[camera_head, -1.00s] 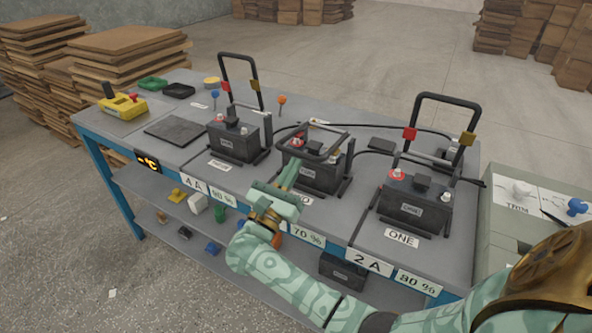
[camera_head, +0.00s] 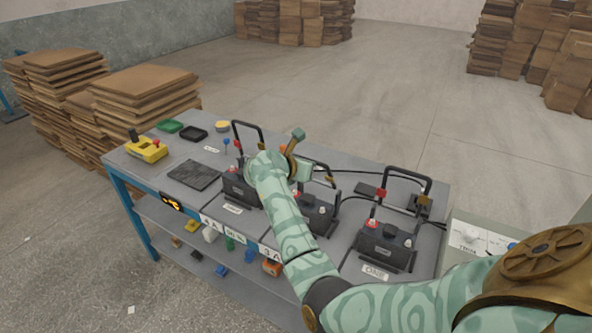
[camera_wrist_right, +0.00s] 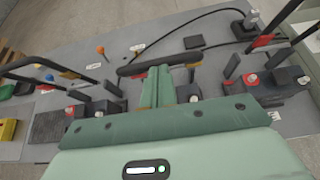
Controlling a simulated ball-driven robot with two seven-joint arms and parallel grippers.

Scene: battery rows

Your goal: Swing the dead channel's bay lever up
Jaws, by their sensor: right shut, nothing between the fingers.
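Three black batteries sit in bays in a row, left (camera_head: 240,189), middle (camera_head: 318,213) and right (camera_head: 386,246), each with a black hoop lever. The left lever (camera_head: 248,125) and the right lever (camera_head: 408,172) stand up. My right gripper (camera_head: 298,135) is shut and empty, above and behind the middle bay, close to that lever; contact cannot be told. My left gripper is not in view.
A yellow device (camera_head: 147,150), a dark mat (camera_head: 194,175) and green (camera_head: 169,126) and black trays (camera_head: 193,134) are at the bench's left end. A grey box (camera_head: 478,233) with knobs stands at right. Black cables run behind the bays.

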